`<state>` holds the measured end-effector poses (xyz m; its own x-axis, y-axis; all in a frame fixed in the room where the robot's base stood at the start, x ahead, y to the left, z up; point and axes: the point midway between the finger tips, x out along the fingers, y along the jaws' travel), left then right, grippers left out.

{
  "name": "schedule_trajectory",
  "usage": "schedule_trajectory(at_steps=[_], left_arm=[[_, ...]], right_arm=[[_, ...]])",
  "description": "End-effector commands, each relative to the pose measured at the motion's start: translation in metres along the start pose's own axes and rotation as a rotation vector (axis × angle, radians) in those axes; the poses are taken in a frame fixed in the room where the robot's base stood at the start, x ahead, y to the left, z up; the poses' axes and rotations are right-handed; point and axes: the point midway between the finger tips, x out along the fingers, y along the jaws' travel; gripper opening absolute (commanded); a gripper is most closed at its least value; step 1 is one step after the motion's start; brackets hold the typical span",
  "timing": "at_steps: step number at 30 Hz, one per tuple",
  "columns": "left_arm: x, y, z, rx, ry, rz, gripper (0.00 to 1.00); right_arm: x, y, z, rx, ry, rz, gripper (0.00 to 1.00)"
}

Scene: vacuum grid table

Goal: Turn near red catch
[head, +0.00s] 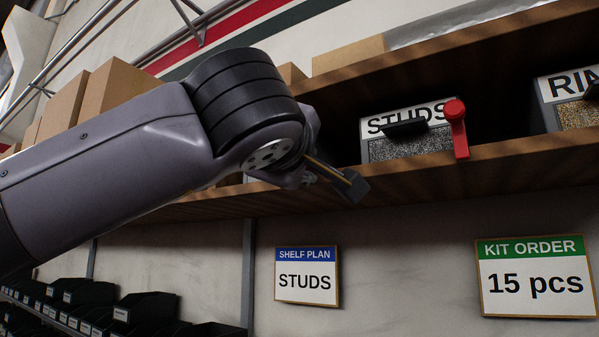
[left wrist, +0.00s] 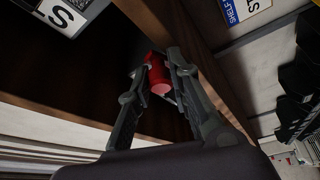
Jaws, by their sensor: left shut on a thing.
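A red catch (left wrist: 158,84) shows between the fingertips of my left gripper (left wrist: 160,77) in the left wrist view, by the edge of the wooden shelf. The gripper is shut on it. In the head view my left gripper (head: 345,185) is at the shelf's front edge, left of the STUDS bin, and my arm hides the held catch. A second red catch (head: 460,145) stands upright with a round red knob at the right front of the STUDS bin (head: 410,145), apart from the gripper. My right gripper is not in view.
The wooden shelf (head: 530,155) runs across behind my arm, with another bin (head: 575,112) at the right. A STUDS shelf plan sign (head: 306,283) and a 15 pcs kit order sign (head: 535,284) hang below. Dark bins (head: 95,295) stand lower left.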

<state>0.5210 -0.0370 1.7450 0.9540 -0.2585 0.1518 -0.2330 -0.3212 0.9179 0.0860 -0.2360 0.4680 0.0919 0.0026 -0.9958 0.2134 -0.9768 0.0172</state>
Motion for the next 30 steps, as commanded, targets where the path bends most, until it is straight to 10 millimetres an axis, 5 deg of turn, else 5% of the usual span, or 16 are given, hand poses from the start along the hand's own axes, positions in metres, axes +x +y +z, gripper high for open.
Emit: schedule_trajectory(at_steps=[12,30], left_arm=[[-0.003,-0.012,0.006,0.271,0.003,0.114,0.0],[-0.003,-0.013,0.007,0.365,0.003,0.153,0.0]], right_arm=[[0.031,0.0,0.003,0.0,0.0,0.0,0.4],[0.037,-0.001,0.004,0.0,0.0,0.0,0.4]])
